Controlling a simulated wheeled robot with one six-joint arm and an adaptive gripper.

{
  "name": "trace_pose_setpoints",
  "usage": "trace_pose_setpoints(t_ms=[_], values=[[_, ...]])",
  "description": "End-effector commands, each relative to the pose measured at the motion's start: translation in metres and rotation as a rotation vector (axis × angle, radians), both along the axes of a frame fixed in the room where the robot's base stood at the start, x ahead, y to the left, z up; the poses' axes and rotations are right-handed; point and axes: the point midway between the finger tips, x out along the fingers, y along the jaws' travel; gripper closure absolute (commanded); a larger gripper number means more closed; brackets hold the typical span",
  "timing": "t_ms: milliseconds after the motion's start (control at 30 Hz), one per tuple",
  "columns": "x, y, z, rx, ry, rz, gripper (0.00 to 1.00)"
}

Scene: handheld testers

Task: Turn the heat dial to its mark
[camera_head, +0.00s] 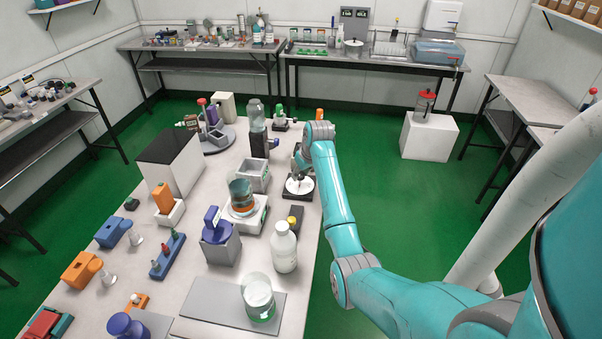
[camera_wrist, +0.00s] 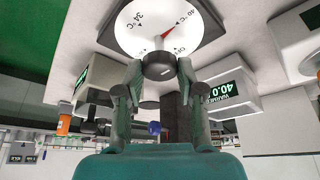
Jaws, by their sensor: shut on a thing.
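The heat dial (camera_head: 299,187) is a white disc on a dark square base near the table's right edge. In the wrist view its white face (camera_wrist: 130,38) fills the top and carries "34 °C" and "40 °C" markings. A red pointer (camera_wrist: 168,30) on the face lies towards the "40 °C" marking. My gripper (camera_head: 300,174) reaches down over the dial from the right. In the wrist view its fingers (camera_wrist: 159,72) are shut on the dark round knob (camera_wrist: 158,65) at the dial's centre. The fingers hide the knob's sides.
A grey open box (camera_head: 253,176) stands left of the dial. A black block with a yellow top (camera_head: 295,218) and a white bottle (camera_head: 284,249) stand nearer the camera. Open floor lies to the right.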

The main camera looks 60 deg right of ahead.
Motion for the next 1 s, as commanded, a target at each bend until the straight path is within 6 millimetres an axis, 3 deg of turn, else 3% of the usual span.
trace_pose_setpoints(t_ms=[367, 1000], values=[[-0.0008, -0.0013, -0.0003, 0.002, 0.000, 0.098, 0.97], [-0.0005, -0.0053, -0.0001, 0.003, 0.000, 0.668, 0.97]])
